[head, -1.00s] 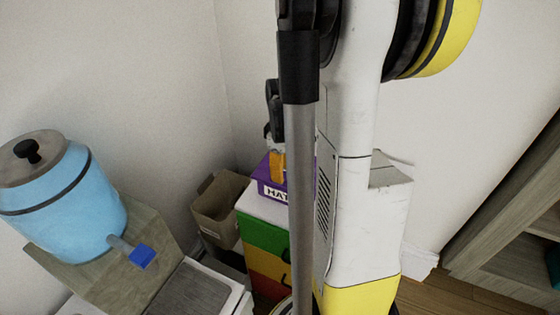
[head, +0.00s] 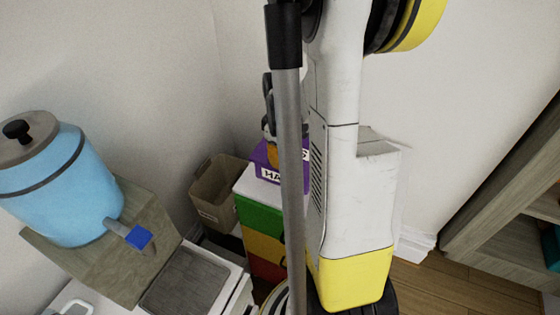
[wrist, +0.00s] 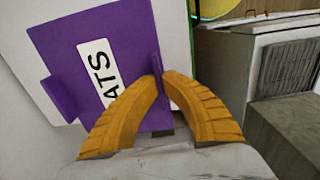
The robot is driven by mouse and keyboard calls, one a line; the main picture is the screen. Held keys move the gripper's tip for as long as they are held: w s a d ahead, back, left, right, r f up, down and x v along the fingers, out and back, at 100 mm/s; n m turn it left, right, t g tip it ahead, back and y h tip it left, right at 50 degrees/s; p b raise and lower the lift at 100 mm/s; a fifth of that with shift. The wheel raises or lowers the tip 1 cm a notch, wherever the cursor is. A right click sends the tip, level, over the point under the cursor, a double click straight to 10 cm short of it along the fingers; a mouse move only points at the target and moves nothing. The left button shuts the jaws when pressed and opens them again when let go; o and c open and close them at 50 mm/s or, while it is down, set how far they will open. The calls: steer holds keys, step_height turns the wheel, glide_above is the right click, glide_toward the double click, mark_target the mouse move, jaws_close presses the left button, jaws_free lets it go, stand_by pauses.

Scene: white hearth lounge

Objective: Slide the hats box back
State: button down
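The hats box (head: 262,157) is purple with a white label. It sits on the white top of a unit with coloured drawers, partly hidden behind my arm in the head view. In the wrist view the hats box (wrist: 70,45) fills the upper left, with "ATS" readable on its label. My gripper (wrist: 159,78) has its two orange fingers on either side of a thin upright purple edge of the box, tips close against it. In the head view my gripper (head: 272,152) shows only as a bit of orange at the box.
The drawer unit (head: 260,218) has green, yellow and red fronts. A beige bin (head: 217,190) stands just left of it, near the wall corner. A blue drink dispenser (head: 60,190) stands on a wooden stand at left. Wooden shelves (head: 510,225) are at right.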

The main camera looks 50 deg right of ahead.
mark_target(295, 142)
steer(key=shift+w+d+b, duration=0.2)
steer(key=shift+w+d, duration=0.35)
steer(key=shift+d, duration=1.4)
steer(key=shift+w+d+b, duration=0.15)
steer(key=shift+w+d, duration=0.45)
steer(key=shift+d, duration=1.3)
steer(key=shift+w+d+b, duration=0.2)
steer(key=shift+w+d, duration=0.35)
steer(key=shift+d, duration=1.4)
steer(key=c, duration=1.5)
jaws_free()
steer(key=shift+c, duration=0.2)
step_height(295, 142, up, 12)
